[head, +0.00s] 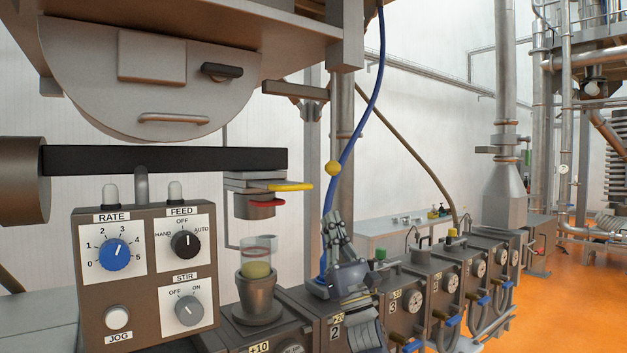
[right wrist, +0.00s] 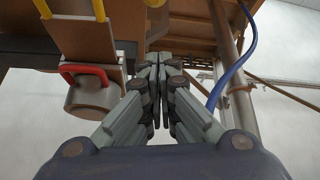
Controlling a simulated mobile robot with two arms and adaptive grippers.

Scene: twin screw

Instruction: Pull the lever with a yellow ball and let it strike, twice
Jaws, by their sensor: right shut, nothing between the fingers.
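The yellow ball (head: 333,168) shows in the head view, right of the yellow handle and in front of a metal post. Its lever rod cannot be made out. My right gripper (head: 332,216) is below the ball, pointing up, with a visible gap between fingertips and ball. Its fingers are together and empty, and the right wrist view shows the closed tips (right wrist: 153,60). My left gripper is not in view.
Left of my right gripper are a flat yellow handle (head: 290,187), a red handle (head: 267,202) and a glass cup (head: 258,258) on a stand. A control box (head: 146,275) stands further left. A blue hose (head: 362,125) runs close behind the gripper. Numbered machine blocks (head: 408,301) lie below.

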